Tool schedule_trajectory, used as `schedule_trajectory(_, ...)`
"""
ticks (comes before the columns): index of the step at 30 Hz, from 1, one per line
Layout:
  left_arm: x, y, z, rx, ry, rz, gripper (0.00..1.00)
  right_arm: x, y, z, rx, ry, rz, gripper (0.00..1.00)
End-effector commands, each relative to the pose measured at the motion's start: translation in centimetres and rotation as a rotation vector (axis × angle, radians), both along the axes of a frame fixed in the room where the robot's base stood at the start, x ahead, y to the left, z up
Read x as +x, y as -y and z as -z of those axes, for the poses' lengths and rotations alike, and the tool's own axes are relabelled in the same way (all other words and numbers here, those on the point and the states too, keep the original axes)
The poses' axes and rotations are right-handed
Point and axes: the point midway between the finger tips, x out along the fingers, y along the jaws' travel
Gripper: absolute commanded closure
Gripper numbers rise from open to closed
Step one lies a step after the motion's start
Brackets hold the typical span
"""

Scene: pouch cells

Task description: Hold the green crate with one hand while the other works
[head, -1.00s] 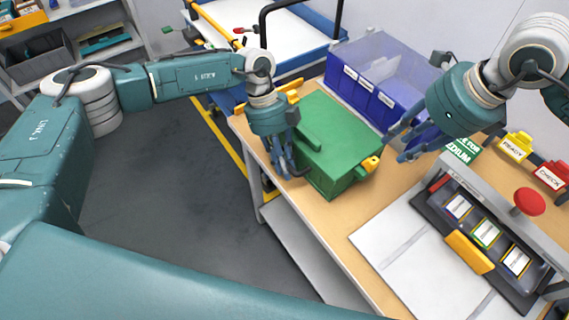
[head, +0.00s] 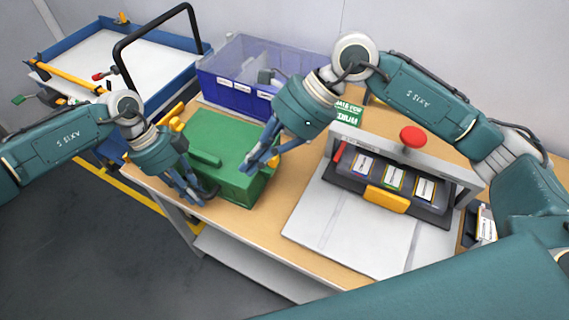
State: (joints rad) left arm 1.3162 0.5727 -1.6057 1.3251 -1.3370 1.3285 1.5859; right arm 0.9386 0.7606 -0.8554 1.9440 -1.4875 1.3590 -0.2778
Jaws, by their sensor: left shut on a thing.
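The green crate (head: 225,140) stands on the wooden bench with its green lid on top. Yellow latches show at its back left and its right end. My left gripper (head: 201,196) is at the crate's front left side, shut on the crate near a dark handle; the exact contact is partly hidden by the fingers. My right gripper (head: 258,162) hangs over the crate's right end, its blue fingers apart and with nothing seen between them. I cannot tell whether it touches the crate.
A blue-rimmed cart (head: 120,60) stands at the back left.

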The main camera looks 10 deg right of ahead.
Motion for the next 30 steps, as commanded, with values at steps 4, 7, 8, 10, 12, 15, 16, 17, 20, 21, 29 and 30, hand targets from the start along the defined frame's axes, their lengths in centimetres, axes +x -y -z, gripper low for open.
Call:
schedule_trajectory(4,0.0,0.1,-0.1,-0.002,0.001,0.000,1.00,-1.7,-2.5,0.1,0.237,0.007,-0.080,1.00)
schedule_trajectory(7,0.0,0.1,-0.1,-0.002,0.001,0.000,1.00,-2.0,-3.1,-0.2,0.389,0.039,-0.093,1.00)
schedule_trajectory(8,0.0,0.1,-0.1,-0.002,0.001,0.000,1.00,-2.1,-3.1,-0.2,0.434,0.054,-0.090,1.00)
schedule_trajectory(10,0.0,0.1,-0.1,-0.002,0.001,0.000,1.00,-1.9,-2.8,-0.3,0.531,0.090,-0.070,1.00)
schedule_trajectory(12,0.0,0.1,-0.1,-0.002,0.001,0.000,1.00,-1.7,-2.0,-0.1,0.617,0.132,-0.034,1.00)
schedule_trajectory(15,0.0,0.1,-0.1,-0.002,0.001,0.000,1.00,-1.2,-0.2,0.6,0.716,0.203,0.044,1.00)
schedule_trajectory(16,0.0,0.1,-0.1,-0.002,0.001,0.000,1.00,-1.0,0.5,0.9,0.739,0.228,0.071,1.00)
schedule_trajectory(17,0.0,0.1,-0.1,-0.002,0.001,0.000,1.00,-0.9,1.3,1.3,0.759,0.252,0.103,1.00)
schedule_trajectory(20,0.0,0.1,-0.1,-0.002,0.001,0.000,1.00,-0.6,4.5,3.0,0.800,0.337,0.213,1.00)
schedule_trajectory(21,0.0,0.1,-0.1,-0.002,0.001,0.000,1.00,-0.5,5.9,3.7,0.804,0.372,0.258,1.00)
schedule_trajectory(29,0.0,0.1,-0.1,-0.002,0.001,0.000,1.00,-1.6,13.8,8.0,0.743,0.537,0.474,1.00)
schedule_trajectory(30,0.0,0.1,-0.1,-0.002,0.001,0.000,1.00,-1.8,14.5,8.4,0.733,0.549,0.491,1.00)
